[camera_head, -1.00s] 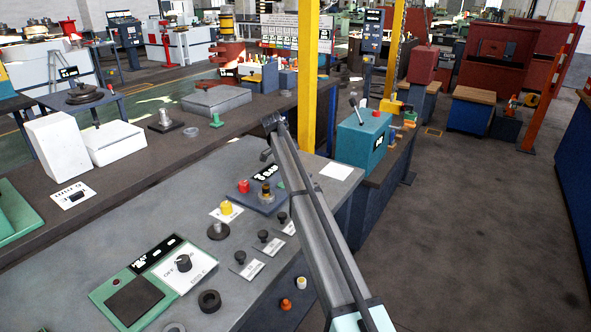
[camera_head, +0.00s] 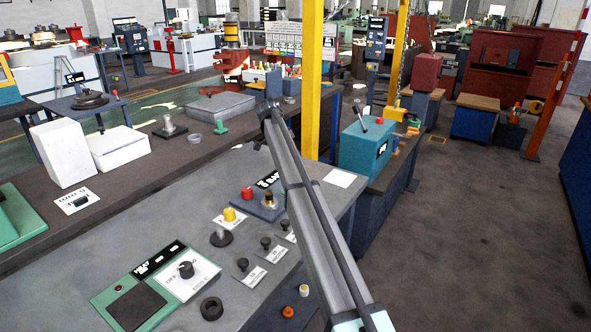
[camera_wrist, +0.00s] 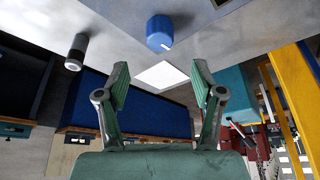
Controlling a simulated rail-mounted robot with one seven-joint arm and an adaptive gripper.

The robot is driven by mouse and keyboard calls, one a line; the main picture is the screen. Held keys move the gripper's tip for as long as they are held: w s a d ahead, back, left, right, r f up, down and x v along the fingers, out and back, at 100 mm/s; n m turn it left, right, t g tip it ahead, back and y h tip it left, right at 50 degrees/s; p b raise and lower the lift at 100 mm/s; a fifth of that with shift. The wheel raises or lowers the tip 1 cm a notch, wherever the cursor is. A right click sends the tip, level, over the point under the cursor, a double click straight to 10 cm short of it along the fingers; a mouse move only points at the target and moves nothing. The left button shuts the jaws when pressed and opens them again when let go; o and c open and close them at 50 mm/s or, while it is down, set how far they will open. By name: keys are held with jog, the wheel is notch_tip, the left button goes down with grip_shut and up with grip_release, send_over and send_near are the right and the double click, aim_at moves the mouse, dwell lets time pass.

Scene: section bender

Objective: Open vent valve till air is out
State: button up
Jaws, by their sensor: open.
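A blue round knob (camera_wrist: 159,33) with a white mark stands on a grey surface at the top of the wrist view. It may be the vent valve, but no readable label confirms this. My gripper (camera_wrist: 160,85) is open and empty, with green finger pads on either side of the view's middle. The knob lies beyond the fingertips, apart from them. In the head view my arm crosses the grey bench top (camera_head: 215,165); my gripper's fingers cannot be made out there. The blue knob is not visible in the head view, perhaps hidden by my arm.
A dark cylinder with a pale end (camera_wrist: 77,52) stands left of the knob. A white sheet (camera_wrist: 162,75) lies between the fingers. On the bench are a red knob (camera_head: 247,193), a yellow knob (camera_head: 229,214) and a green control panel (camera_head: 155,285). A yellow post (camera_head: 312,80) rises behind.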

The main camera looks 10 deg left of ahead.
jog(key=shift+v, duration=1.6)
